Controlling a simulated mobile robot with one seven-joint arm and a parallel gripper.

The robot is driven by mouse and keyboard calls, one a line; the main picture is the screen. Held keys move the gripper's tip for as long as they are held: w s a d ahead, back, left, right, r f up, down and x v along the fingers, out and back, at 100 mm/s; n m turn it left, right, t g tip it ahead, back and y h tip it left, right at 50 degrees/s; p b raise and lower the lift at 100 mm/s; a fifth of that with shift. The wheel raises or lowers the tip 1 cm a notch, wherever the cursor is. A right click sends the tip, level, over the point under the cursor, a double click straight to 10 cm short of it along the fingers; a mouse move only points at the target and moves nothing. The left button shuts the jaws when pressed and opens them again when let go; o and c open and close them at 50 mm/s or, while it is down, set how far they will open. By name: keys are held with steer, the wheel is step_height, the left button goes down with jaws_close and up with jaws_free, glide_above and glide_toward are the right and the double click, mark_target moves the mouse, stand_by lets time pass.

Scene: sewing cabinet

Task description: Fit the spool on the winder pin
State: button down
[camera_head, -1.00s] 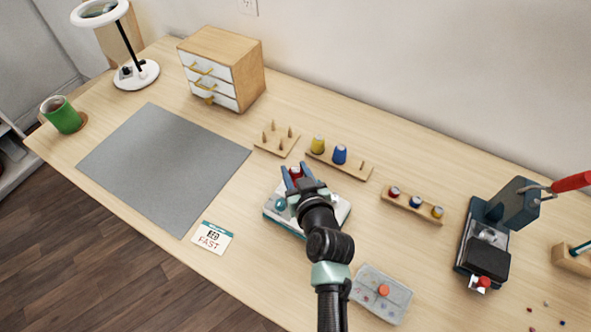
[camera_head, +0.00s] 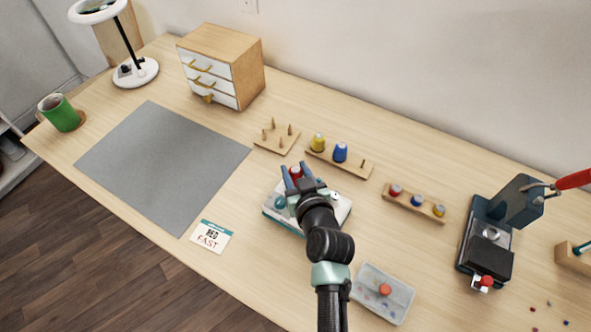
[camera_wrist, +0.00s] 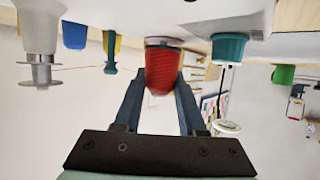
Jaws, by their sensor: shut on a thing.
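A red spool (camera_head: 295,172) is between the fingers of my gripper (camera_head: 293,178), which is shut on it. The white and teal winder (camera_head: 272,210) stands beneath. In the wrist view, where the scene looks upside down, the red spool (camera_wrist: 162,68) sits between the two dark fingertips (camera_wrist: 162,85), close against the white winder body (camera_wrist: 135,10). The winder's teal knob (camera_wrist: 228,48) and a metal bobbin (camera_wrist: 40,72) with a thin red thread flank it. The winder pin is hidden, so I cannot tell whether the spool is around it.
A pegged board (camera_head: 277,146) and a rack with yellow and blue spools (camera_head: 322,157) lie behind the winder. A card (camera_head: 198,245) reads "RED FAST".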

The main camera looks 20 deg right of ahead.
steer(key=shift+f+b, duration=0.25)
steer(key=shift+b, duration=0.1)
stand_by(0.3)
steer(key=shift+c, duration=2)
jaws_free()
steer(key=v, duration=1.3)
